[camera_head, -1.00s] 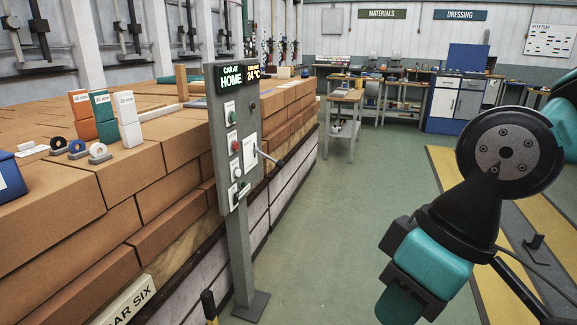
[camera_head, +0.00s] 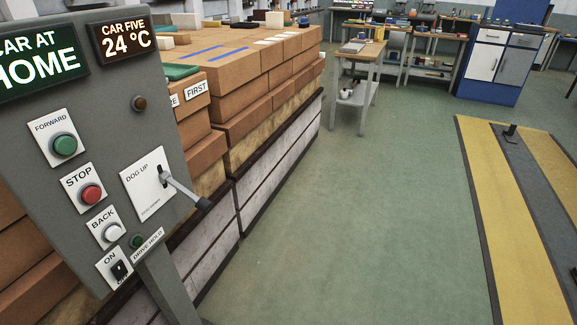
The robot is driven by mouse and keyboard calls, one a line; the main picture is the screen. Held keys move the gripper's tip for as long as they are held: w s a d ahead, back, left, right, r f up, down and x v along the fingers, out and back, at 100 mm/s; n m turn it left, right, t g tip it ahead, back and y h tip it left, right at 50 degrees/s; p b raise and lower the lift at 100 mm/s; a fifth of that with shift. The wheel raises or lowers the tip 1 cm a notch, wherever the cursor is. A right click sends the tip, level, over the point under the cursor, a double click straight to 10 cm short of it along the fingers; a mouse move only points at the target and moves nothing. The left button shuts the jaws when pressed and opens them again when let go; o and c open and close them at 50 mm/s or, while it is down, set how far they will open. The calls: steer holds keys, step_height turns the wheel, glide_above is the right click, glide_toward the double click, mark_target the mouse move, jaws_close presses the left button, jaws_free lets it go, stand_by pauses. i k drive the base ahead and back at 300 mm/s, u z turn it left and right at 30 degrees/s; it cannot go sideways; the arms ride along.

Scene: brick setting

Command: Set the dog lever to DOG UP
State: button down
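The dog lever (camera_head: 184,188) is a grey rod with a dark grip, on the right side of the grey control panel (camera_head: 110,105). It comes out of a slot in a white plate (camera_head: 143,187) and points right and slightly down in the picture. The upper label on the plate reads DOG UP. The lower label is too small to read surely. I cannot tell exactly where the lever sits in its slot. My gripper is not in the head view.
The panel has a green FORWARD button (camera_head: 65,145), a red STOP button (camera_head: 91,194), a white BACK button (camera_head: 112,233) and an ON switch (camera_head: 121,270). A brick stack (camera_head: 255,75) stands behind it. The green floor (camera_head: 340,230) to the right is clear. A workbench (camera_head: 360,60) stands farther back.

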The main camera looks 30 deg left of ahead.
mark_target(202, 203)
steer(key=z, duration=0.05)
steer(key=i, duration=1.9)
steer(key=u, duration=0.95)
steer(key=i, duration=1.15)
steer(key=u, duration=1.3)
steer(key=i, duration=0.45)
steer(key=u, duration=0.2)
